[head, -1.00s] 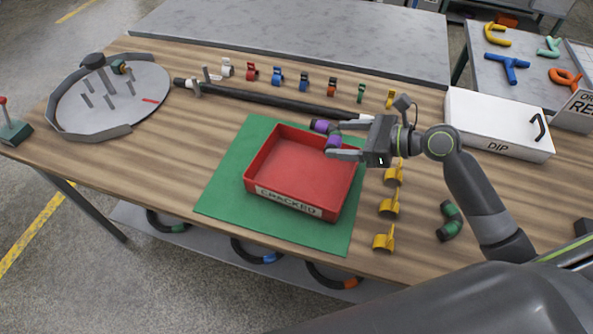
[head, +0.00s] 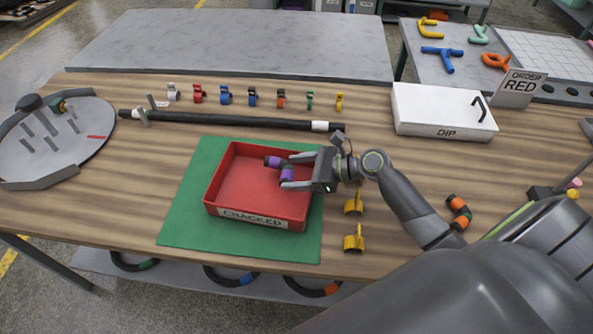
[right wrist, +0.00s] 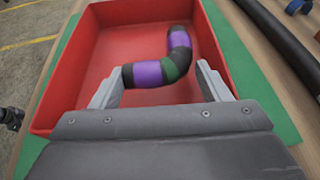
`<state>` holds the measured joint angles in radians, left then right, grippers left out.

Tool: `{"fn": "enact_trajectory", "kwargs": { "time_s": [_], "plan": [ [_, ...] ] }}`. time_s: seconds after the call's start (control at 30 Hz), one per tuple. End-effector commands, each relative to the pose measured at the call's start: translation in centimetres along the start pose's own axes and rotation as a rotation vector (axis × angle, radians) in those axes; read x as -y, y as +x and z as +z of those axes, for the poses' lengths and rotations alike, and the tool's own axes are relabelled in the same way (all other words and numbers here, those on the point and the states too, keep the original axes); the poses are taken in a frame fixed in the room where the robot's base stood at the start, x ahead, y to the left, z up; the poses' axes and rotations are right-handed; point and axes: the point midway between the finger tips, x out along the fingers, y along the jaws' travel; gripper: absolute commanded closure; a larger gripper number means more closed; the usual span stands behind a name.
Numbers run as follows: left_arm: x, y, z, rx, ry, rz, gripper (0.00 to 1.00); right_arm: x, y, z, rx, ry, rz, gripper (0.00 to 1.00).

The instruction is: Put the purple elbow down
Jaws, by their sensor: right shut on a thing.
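The purple elbow (head: 273,162) is a bent black hose piece with purple bands and a dark green middle. My right gripper (head: 288,173) is shut on one leg of it, over the right part of the red tray (head: 264,219) labelled CRACKED. In the right wrist view the elbow (right wrist: 148,74) lies across between the two fingertips (right wrist: 155,85), its other leg bending up and away. The tray floor shows behind it, and I cannot tell whether the elbow touches it. My left gripper is not in view.
The tray stands on a green mat (head: 180,223). A black hose (head: 230,122) and a row of coloured clips lie behind it. Yellow clips (head: 353,238) and an orange-banded elbow (head: 458,212) lie to the right. A white DIP box (head: 440,112) is at back right.

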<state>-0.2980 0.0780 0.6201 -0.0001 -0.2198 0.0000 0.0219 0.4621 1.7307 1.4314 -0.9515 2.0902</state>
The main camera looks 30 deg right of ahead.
Motion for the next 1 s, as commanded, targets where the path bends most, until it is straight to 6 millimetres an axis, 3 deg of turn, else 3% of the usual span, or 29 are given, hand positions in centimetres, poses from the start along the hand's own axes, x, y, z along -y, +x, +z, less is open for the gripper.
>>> {"fn": "enact_trajectory", "kwargs": {
  "time_s": [0.6, 0.63, 0.67, 1.0],
  "plan": [
    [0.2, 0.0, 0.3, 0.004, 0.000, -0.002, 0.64, 0.0, 0.4, -1.3, -0.004, 0.002, 0.000, 0.53],
    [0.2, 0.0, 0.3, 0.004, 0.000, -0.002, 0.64, 0.0, 0.4, -1.3, -0.005, 0.002, 0.000, 0.26],
    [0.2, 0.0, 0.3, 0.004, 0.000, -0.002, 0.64, 0.0, 0.4, -1.4, -0.006, 0.002, 0.000, 0.22],
    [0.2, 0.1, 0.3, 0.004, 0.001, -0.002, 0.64, -0.1, 0.3, -1.5, -0.012, 0.004, 0.001, 0.20]
  ]
}}
